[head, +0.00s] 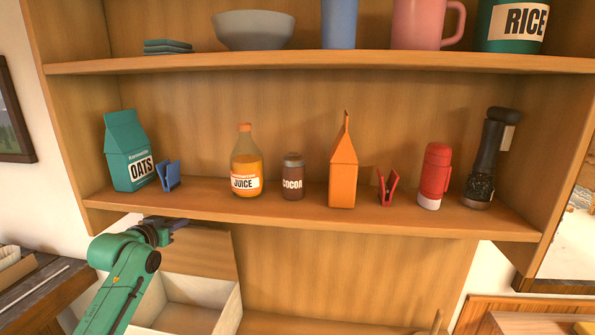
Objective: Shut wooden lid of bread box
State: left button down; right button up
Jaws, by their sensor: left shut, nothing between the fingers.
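The bread box (230,310) is a white, open-topped box at the lower left, below the shelves, and its pale interior shows. Its wooden lid (207,254) stands raised at the back of the box, its upper part close under the lower shelf. My left gripper (179,224) is shut and empty. It is in front of the upper left part of the lid, just below the shelf edge, and hides some of it. I cannot tell whether it touches the lid. My green left arm covers the box's left side. My right gripper is not in view.
The lower shelf (320,218) overhangs the box closely. It holds an oats carton (126,152), a blue clip (168,175), a juice bottle (246,165), a cocoa jar (293,178) and other items. A dark side table (35,297) stands at the left. Space right of the box looks free.

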pick_arm(q)
jog(key=shift+s+a+f, duration=0.1)
jog(key=shift+s+f, duration=0.1)
jog(key=shift+s, duration=0.45)
jog(key=shift+s+a+f, duration=0.1)
jog(key=shift+s+f, duration=0.15)
jog(key=shift+s, duration=0.4)
jog(key=shift+s+f, duration=0.2)
jog(key=shift+s, duration=0.45)
jog(key=shift+s+f, duration=0.15)
jog(key=shift+f, duration=0.15)
jog(key=v, duration=1.1)
jog(key=shift+s, duration=0.35)
jog(key=shift+w+a+f, duration=0.1)
jog(key=shift+a+f, duration=0.05)
jog(key=shift+a, duration=0.05)
